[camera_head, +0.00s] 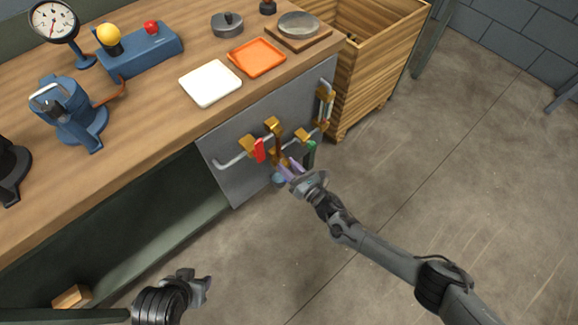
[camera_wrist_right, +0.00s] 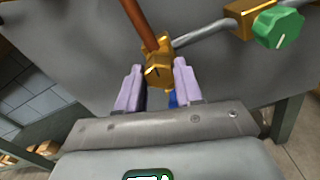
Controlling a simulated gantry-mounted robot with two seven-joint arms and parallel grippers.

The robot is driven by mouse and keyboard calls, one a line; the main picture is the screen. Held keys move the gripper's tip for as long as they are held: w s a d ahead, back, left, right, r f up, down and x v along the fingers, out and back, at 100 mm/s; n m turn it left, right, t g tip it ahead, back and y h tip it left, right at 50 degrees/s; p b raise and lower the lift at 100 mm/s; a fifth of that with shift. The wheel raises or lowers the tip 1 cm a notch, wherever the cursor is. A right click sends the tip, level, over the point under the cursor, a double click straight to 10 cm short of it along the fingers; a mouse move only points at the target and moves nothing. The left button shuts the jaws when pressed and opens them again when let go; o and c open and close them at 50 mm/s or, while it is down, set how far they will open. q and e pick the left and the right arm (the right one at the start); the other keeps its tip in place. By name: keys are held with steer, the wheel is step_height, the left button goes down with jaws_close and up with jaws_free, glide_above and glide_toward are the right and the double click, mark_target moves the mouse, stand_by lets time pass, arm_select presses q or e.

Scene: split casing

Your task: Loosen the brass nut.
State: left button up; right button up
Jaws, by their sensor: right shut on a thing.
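The brass nut (camera_wrist_right: 158,72) sits at the lower end of a copper-coloured pipe (camera_wrist_right: 138,22) on the grey panel (camera_head: 228,185). In the right wrist view the lilac fingers of my right gripper (camera_wrist_right: 158,92) stand on both sides of the nut, shut on it. In the head view my right gripper (camera_head: 288,167) reaches up to the panel from the lower right and partly hides the nut. My left gripper (camera_head: 205,284) is low at the front, away from the panel. Its finger gap is unclear.
A red handle (camera_head: 259,150) and green knob (camera_wrist_right: 278,28) sit close beside the nut, with brass fittings (camera_head: 273,125) and grey pipes. A blue part (camera_wrist_right: 172,99) shows below it. The bench top holds a white tray (camera_head: 210,83) and orange tray (camera_head: 257,57). A wooden crate (camera_head: 375,75) stands right.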

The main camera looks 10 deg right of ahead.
steer(key=shift+n, duration=0.6)
steer(key=o, duration=1)
steer(key=shift+o, duration=0.2)
steer(key=shift+s, duration=0.1)
steer(key=shift+s+d+p, duration=0.2)
steer(key=shift+p, duration=0.2)
steer(key=p+v, duration=0.4)
steer(key=v, duration=0.6)
